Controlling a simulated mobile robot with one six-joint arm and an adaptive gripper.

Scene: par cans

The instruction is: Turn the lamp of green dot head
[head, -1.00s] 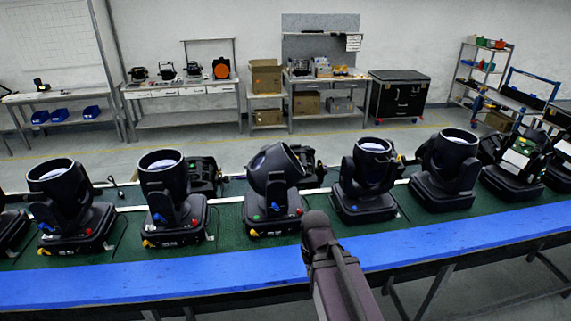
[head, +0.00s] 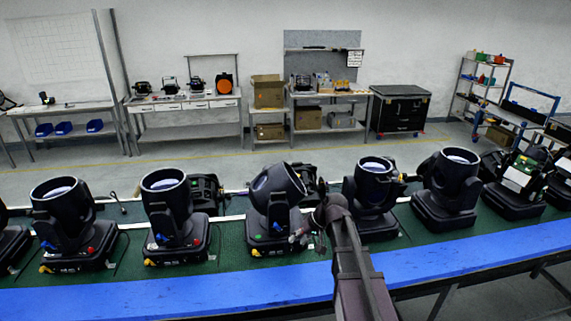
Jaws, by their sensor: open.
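The green dot head (head: 277,197) is a black moving-head lamp in the middle of the row. A small green dot (head: 255,252) marks the front of its base. My gripper (head: 301,238) is at the right front of this head's base, small and partly hidden by my arm. It appears open and empty. I cannot tell whether it touches the head.
Similar black heads stand on both sides, the closest at left (head: 168,207) and right (head: 372,190). They share a green bench top with a blue front edge (head: 150,298). More units stand behind the row. Workbenches and a black case (head: 398,108) are at the back wall.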

